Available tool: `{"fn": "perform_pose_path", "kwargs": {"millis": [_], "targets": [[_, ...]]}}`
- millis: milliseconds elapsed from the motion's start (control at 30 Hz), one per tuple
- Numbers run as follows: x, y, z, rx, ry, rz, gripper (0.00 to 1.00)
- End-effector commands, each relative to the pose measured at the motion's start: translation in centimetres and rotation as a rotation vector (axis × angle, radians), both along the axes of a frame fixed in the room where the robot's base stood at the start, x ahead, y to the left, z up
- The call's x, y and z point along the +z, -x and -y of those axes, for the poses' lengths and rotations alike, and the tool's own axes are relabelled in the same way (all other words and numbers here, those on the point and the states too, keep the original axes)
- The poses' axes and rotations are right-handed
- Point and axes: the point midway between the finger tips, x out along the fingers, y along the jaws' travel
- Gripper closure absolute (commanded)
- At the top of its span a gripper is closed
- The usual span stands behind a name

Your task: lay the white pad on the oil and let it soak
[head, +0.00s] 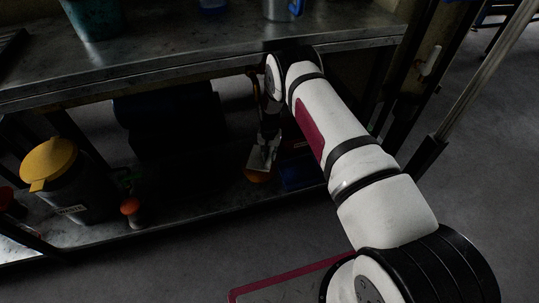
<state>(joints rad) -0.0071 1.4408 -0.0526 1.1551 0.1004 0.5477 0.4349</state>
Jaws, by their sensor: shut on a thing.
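My gripper (267,143) reaches down under the upper bench top, over the lower shelf. It is shut on a pale, flat piece that looks like the white pad (261,158), which hangs tilted below the fingers. Just beneath the pad's lower edge is an orange-brown patch (258,176), perhaps the oil; the pad and my gripper partly cover it. I cannot tell whether the pad touches it.
A dark container with a yellow lid (50,162) and a small orange-topped bottle (131,212) stand on the lower shelf (180,212) at the left. A dark box (170,125) stands behind. A blue item (302,174) lies right of the patch. The metal bench top (170,62) overhangs.

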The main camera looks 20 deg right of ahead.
Motion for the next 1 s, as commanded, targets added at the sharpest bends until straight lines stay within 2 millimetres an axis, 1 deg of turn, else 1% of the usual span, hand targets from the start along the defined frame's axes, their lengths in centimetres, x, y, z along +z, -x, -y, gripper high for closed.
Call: {"fn": "perform_pose_path", "kwargs": {"millis": [167, 800, 1000], "targets": [[-0.1, 0.0, 0.0, 0.000, -0.002, 0.002, 1.00], [-5.1, 0.0, 0.0, 0.000, -0.003, 0.001, 1.00], [-5.8, 0.0, 0.0, 0.000, -0.003, 0.001, 1.00]]}}
